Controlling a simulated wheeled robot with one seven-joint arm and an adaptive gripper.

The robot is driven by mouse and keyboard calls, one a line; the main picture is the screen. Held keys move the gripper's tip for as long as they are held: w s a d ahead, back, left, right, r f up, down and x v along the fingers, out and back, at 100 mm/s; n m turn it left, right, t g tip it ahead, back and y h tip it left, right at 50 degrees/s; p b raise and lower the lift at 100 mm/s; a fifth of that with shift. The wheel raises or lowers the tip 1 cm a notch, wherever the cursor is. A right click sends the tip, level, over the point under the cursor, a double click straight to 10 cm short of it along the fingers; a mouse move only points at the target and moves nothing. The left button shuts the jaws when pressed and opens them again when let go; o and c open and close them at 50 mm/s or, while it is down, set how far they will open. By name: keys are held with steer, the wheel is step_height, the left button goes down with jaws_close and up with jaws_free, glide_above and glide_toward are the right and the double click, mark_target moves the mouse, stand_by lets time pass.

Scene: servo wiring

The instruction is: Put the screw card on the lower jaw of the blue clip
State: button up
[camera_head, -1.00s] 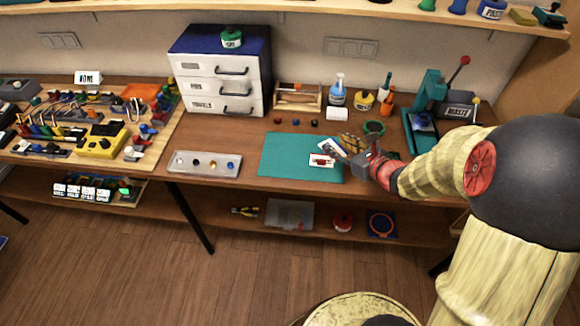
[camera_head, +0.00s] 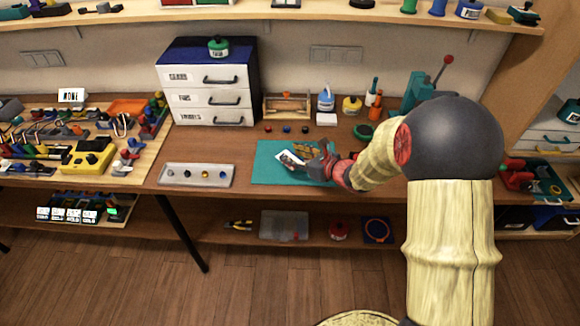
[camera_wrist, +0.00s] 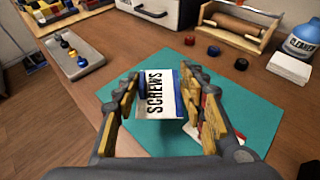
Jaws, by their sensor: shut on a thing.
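The card is between the two fingers, above the teal mat (camera_wrist: 250,112). In the head view, my gripper (camera_head: 308,160) and the white card (camera_head: 288,158) are over the mat's middle. A small red and white item (camera_wrist: 208,131) is partly hidden behind the right finger in the wrist view. I cannot make out a blue clip for certain in either view.
A grey tray (camera_head: 196,184) with several small knobs lies left of the mat. A white drawer unit (camera_head: 212,100), a wooden holder (camera_head: 288,106) and bottles stand behind. Red, blue and black small parts line the mat's far side. The mat's left part is clear.

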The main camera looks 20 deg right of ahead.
mark_target(289, 156)
steer(key=shift+w+a+f+b, duration=0.25)
steer(key=shift+w+f+b, duration=0.1)
steer(key=shift+w+f, duration=0.75)
step_height(289, 156, down, 4)
steer(key=shift+r+b, duration=0.2)
steer(key=shift+b, duration=0.65)
steer(key=shift+r, duration=0.1)
steer(key=o, duration=0.5)
steer(key=shift+f, duration=0.25)
steer(key=shift+c, duration=0.2)
steer(key=o, duration=0.5)
steer(key=shift+r, duration=0.15)
